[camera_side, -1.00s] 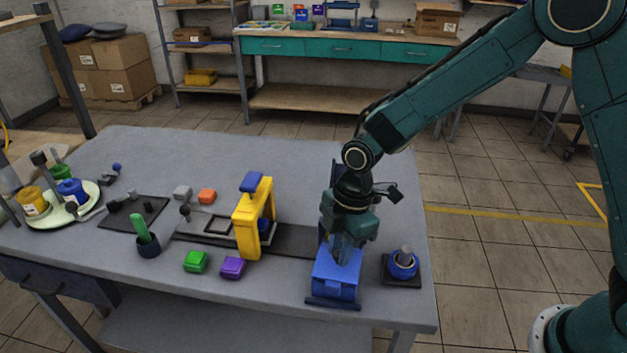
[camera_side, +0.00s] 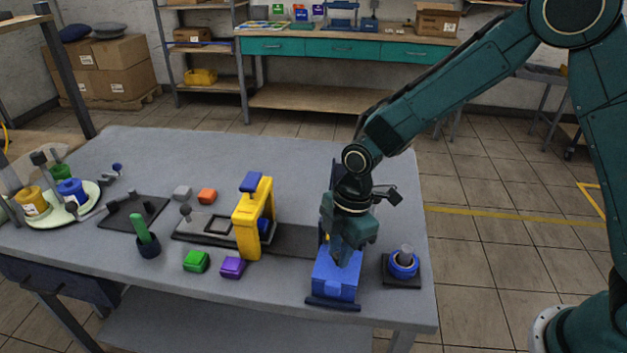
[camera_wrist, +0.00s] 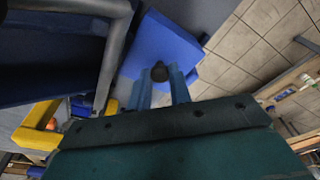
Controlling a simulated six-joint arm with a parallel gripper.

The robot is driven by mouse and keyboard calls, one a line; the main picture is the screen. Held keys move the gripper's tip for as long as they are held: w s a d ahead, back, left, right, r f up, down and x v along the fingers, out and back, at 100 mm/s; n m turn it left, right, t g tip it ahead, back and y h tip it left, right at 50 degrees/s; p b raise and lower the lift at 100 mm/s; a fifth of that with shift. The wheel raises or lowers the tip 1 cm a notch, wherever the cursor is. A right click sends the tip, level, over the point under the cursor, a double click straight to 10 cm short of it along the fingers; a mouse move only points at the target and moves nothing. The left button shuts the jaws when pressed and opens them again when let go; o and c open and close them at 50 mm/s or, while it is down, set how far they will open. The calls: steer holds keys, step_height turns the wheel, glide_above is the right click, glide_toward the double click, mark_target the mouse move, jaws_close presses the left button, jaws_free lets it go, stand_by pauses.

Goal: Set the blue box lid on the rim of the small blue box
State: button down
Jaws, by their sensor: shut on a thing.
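The small blue box (camera_side: 335,288) stands near the front right of the table on a dark base. My gripper (camera_side: 345,258) points down right over it, its fingertips at the box's top. In the wrist view the blue box lid (camera_wrist: 165,45) is a flat blue panel with a dark round knob (camera_wrist: 159,72). My gripper (camera_wrist: 160,80) is shut on that knob, one finger on each side. In the side view I cannot tell the lid from the box; they overlap in the same blue. Whether the lid touches the rim is hidden by my fingers.
A blue round part on a dark stand (camera_side: 403,265) is close to the right of the box. A yellow press frame (camera_side: 250,220) stands to the left. Green (camera_side: 196,262) and purple (camera_side: 233,267) blocks lie near the front edge.

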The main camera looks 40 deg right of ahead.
steer(key=shift+f, duration=0.1)
steer(key=c, duration=1.2)
jaws_free()
step_height(320, 180, up, 14)
steer(key=d, duration=0.2)
steer(key=shift+f, duration=0.15)
